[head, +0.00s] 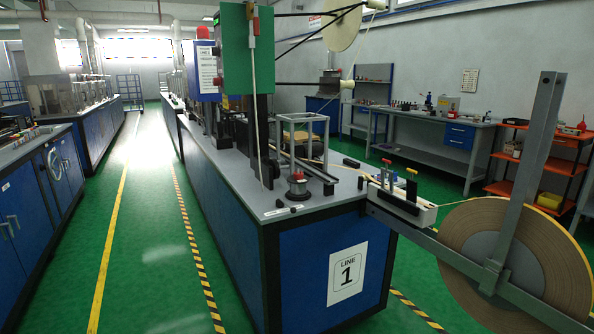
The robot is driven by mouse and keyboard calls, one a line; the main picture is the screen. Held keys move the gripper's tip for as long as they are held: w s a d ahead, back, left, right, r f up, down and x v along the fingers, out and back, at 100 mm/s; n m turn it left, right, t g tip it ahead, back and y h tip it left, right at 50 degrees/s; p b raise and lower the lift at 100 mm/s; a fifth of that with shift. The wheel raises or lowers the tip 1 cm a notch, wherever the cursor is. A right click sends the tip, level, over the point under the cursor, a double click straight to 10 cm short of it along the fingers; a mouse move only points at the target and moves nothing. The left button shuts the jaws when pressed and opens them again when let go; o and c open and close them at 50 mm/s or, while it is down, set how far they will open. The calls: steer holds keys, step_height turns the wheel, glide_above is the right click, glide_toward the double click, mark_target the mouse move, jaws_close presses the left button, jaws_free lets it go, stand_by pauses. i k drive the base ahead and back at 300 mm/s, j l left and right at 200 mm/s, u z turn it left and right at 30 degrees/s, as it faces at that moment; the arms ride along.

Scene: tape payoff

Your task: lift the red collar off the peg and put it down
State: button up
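A small red ring-like piece, which looks like the red collar (297,176), sits on a short grey metal post on the near end of the grey-topped Line 1 bench (310,206). The post, which looks like the peg (297,187), has a dark, wider base. The collar is small in the head view, so I cannot tell how far down the peg it sits. My gripper is not in view, and nothing of mine touches the collar.
A grey open frame (305,120) stands just behind the peg, and a dark knob (328,188) lies to its right. A large tape reel (478,235) hangs on a metal arm at the right. Green floor (150,230) is clear left of the bench.

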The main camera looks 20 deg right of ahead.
mark_target(296, 176)
steer(key=i+l, duration=0.1)
steer(key=i, duration=0.45)
steer(key=j+z, duration=0.1)
steer(key=j, duration=0.2)
steer(key=i+j+z, duration=0.1)
steer(key=j, duration=0.25)
steer(key=i+j, duration=0.15)
steer(key=j, duration=0.2)
steer(key=i+j+z, duration=0.15)
steer(key=j, duration=0.2)
steer(key=i+j, duration=0.1)
steer(key=j, duration=0.25)
steer(key=i+j+z, duration=0.2)
steer(key=i, duration=0.35)
steer(key=i+j+z, duration=0.2)
steer(key=i, duration=0.35)
steer(key=l, duration=0.05)
